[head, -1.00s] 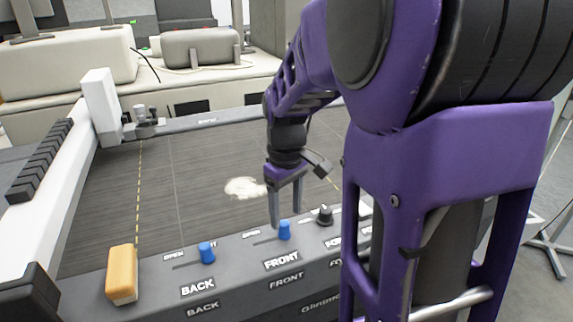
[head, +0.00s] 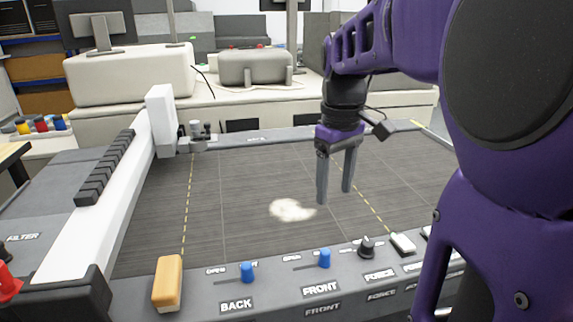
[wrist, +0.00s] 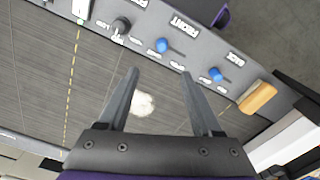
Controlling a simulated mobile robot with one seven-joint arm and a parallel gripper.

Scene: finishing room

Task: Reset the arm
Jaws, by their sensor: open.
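My purple arm reaches in from the right in the head view. My gripper (head: 335,180) points down above the dark grey bed of the machine, its two grey fingers apart and nothing between them. It also shows in the wrist view (wrist: 158,90), with the fingers spread and clear of the panel. The front panel carries a blue BACK knob (head: 247,272), a blue FRONT knob (head: 324,258) and a black FORCE knob (head: 366,247). My gripper is above and behind these knobs, touching none.
A white patch (head: 291,210) lies on the bed (head: 235,180). A wooden block (head: 168,283) stands at the panel's left end. A white gantry beam (head: 110,195) runs along the left side. A white switch (head: 402,244) sits right of the FORCE knob. Monitors stand behind.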

